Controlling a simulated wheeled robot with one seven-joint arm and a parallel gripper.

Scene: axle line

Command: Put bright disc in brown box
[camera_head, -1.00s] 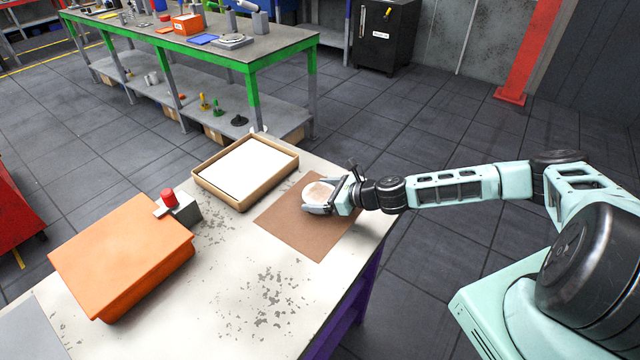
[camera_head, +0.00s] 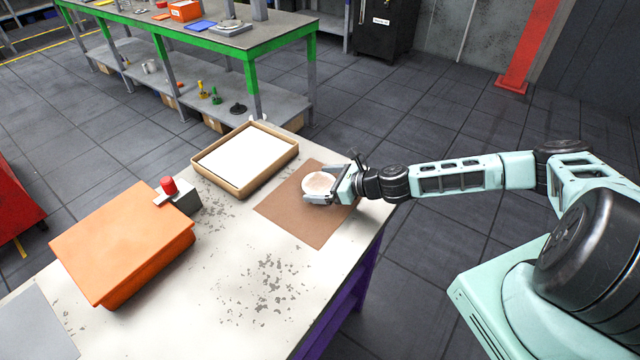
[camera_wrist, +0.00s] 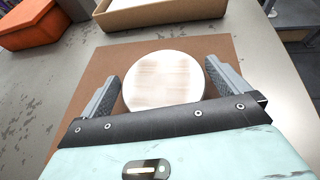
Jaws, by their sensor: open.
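The bright disc (camera_head: 319,184) is round and pale with faint brownish streaks. It lies on a flat brown mat (camera_head: 290,222) near the table's right edge. My gripper (camera_head: 318,192) is open, with its two fingers on either side of the disc. In the wrist view the disc (camera_wrist: 163,80) sits between the gripper's (camera_wrist: 163,92) fingers, with a gap visible at the right finger. Its near edge is hidden by the gripper body. The brown box (camera_head: 211,181) is a shallow open tray with a white bottom, just left of the mat; its near wall shows in the wrist view (camera_wrist: 165,14).
An orange box (camera_head: 120,240) stands on the left of the worktable (camera_head: 225,285). A grey block with a red button (camera_head: 168,186) stands between it and the brown box. The table's front middle is clear. A green-framed bench (camera_head: 250,45) stands behind.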

